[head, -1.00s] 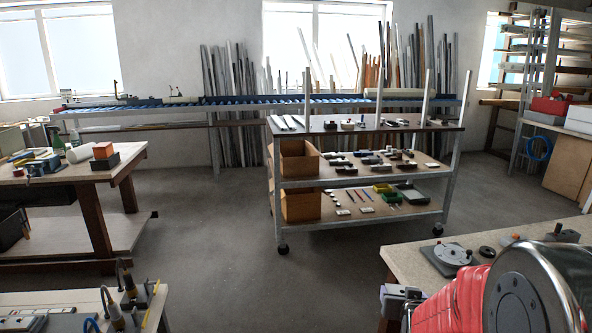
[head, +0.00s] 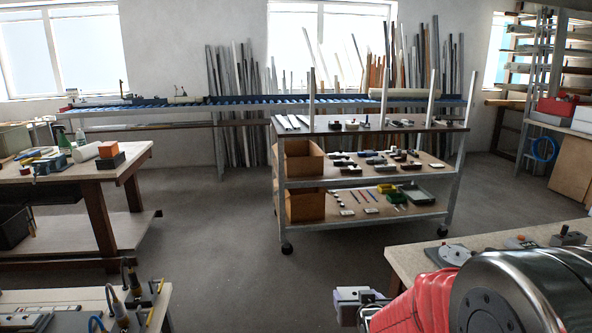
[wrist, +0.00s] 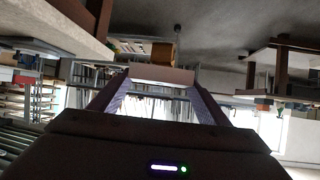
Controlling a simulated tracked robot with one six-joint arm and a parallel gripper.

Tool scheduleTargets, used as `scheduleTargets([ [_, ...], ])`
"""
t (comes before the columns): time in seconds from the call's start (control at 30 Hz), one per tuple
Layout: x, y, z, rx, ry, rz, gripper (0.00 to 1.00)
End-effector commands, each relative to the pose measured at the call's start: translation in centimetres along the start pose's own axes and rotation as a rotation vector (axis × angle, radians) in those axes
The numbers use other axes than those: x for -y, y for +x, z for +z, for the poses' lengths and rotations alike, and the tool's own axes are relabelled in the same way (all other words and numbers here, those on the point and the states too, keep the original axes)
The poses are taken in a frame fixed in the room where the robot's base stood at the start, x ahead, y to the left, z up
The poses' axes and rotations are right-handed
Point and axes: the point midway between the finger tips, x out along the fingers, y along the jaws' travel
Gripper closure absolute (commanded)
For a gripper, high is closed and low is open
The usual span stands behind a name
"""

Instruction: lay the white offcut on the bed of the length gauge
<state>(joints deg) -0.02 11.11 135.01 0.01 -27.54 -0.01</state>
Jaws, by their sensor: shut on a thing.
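My gripper (wrist: 161,84) shows in the wrist view with its two fingers apart, shut on a pale, whitish piece (wrist: 162,74) that spans between the fingertips. It looks like the white offcut; its full length cannot be told. In the head view my red-sleeved arm fills the lower right, and a grey part at its far end (head: 358,303) shows beside the right bench; the held piece is not clear there. A grey fixture with a pale strip (head: 40,311) lies on the near-left bench, cut by the frame edge. I cannot tell whether it is the length gauge.
A wheeled shelf trolley (head: 370,126) with small parts and boxes stands ahead. A wooden bench (head: 75,178) is at left, and a pale bench (head: 405,262) at right. A blue roller track (head: 240,101) runs along the back wall. The grey floor (head: 215,240) between them is clear.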

Motion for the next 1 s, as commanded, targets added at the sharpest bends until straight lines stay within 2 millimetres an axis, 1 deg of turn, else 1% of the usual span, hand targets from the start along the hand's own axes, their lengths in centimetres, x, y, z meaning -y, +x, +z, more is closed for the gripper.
scheduleTargets([
  [0.03,0.0,-0.1,1.0,0.005,0.000,0.000,0.52],
  [0.2,0.0,-0.6,4.6,0.007,0.000,0.000,0.52],
  [0.3,0.0,-1.1,6.2,0.006,0.000,0.000,0.52],
  [0.33,0.0,-1.1,6.5,0.004,0.000,0.000,0.52],
  [0.43,0.0,-1.3,7.0,0.002,0.000,0.000,0.52],
  [1.0,0.0,-1.3,7.0,0.001,0.000,0.000,0.52],
])
